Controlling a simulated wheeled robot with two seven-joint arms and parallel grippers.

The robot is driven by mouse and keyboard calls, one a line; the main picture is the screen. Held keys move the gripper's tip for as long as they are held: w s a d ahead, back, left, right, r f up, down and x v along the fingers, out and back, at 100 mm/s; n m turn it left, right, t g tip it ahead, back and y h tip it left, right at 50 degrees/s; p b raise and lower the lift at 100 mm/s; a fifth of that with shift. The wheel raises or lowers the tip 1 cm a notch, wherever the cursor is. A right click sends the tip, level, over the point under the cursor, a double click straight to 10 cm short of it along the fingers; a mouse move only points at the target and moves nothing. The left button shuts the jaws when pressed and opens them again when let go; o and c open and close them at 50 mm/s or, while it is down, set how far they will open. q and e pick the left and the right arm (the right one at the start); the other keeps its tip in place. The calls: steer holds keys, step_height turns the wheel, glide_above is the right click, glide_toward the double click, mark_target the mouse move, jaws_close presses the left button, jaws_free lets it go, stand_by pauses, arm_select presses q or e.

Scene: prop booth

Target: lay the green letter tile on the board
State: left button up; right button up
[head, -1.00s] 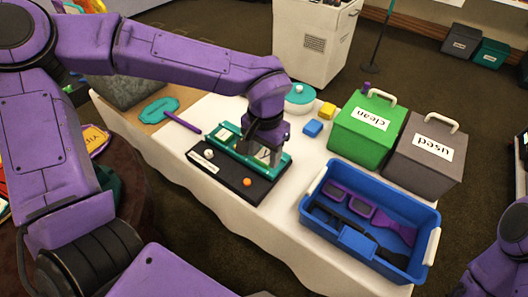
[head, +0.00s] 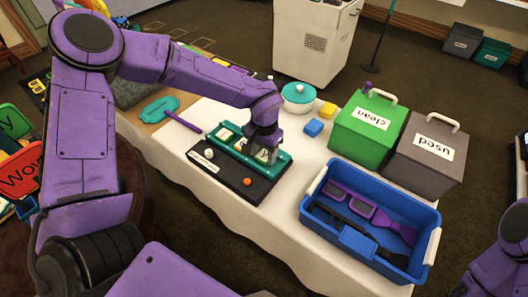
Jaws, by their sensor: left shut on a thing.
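A dark board (head: 209,174) lies on the white-covered table, with a teal rack (head: 285,161) along its far side. Pale letter pieces sit in the rack's left part. A white ball and an orange ball (head: 247,182) rest on the board's near part. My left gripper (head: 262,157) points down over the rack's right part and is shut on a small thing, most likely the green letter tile. The fingers largely hide it, and its letter cannot be read. I cannot tell whether it touches the rack or board. My right gripper is out of view.
A blue tub (head: 312,189) with purple goggles stands at the front right. Behind it are a green "clean" box (head: 357,143) and a grey "used" box (head: 410,167).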

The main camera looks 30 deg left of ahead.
mark_target(264, 156)
arm_select(q)
steer(key=shift+s, duration=0.1)
steer(key=o, duration=1)
steer(key=shift+f, duration=0.1)
step_height(264, 156, up, 12)
steer(key=shift+r+p, duration=0.2)
steer(key=shift+p, duration=0.25)
